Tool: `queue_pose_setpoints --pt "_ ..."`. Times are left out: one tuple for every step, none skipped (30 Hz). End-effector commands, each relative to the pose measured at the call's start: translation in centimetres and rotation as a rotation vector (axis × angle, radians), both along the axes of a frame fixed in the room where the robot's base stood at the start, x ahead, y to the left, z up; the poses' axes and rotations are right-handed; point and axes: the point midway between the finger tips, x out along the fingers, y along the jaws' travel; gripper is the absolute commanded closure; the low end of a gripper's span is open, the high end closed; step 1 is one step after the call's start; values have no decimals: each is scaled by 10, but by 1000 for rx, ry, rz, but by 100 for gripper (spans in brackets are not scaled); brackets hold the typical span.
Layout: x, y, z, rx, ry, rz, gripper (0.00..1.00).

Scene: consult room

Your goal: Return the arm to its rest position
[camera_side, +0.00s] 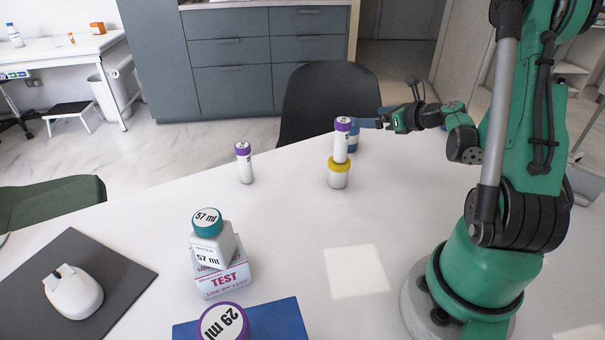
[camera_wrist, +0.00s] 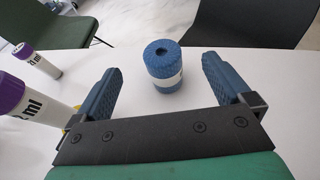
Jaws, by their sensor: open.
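My gripper (camera_side: 372,123) is at the far right part of the white table, its blue fingers pointing left. In the wrist view my gripper (camera_wrist: 162,66) is open, with a clear gap between its fingers. A blue roll with a pale band (camera_wrist: 163,70) stands upright on the table, seen between the fingertips and touching neither in that view. In the side view the blue roll (camera_side: 354,139) is partly hidden behind a purple-capped tube (camera_side: 341,146). That tube stands upright on a yellow-capped jar (camera_side: 338,179).
Another purple-capped tube (camera_side: 244,168) stands to the left. Nearer are a teal-capped bottle (camera_side: 213,245) on a test box (camera_side: 223,280), a purple-capped container (camera_side: 224,322) by a blue box (camera_side: 283,320), and a mouse (camera_side: 74,292). A dark chair (camera_side: 325,98) is beyond the table.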

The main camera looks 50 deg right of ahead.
Motion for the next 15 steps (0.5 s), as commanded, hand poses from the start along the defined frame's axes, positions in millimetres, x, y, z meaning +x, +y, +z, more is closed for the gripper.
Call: queue_pose_setpoints --pt "0 0 0 0 0 0 2" --pt "0 0 0 0 0 0 2" --pt "0 0 0 0 0 0 2" --pt "1 0 0 -2 1 1 2" --pt "1 0 0 -9 5 2 2" --pt "3 1 0 -34 17 6 2" --pt "6 1 1 -70 33 11 2" --pt "10 2 1 -119 56 17 2" --pt "16 4 3 -212 96 30 2" --pt "21 5 6 -300 132 44 2" --pt "27 7 9 -405 170 61 2" --pt "36 11 17 -568 221 88 2" --pt "43 15 24 -700 256 112 2" --pt "50 19 33 -838 287 136 2" --pt "59 28 47 -1027 322 175 2"
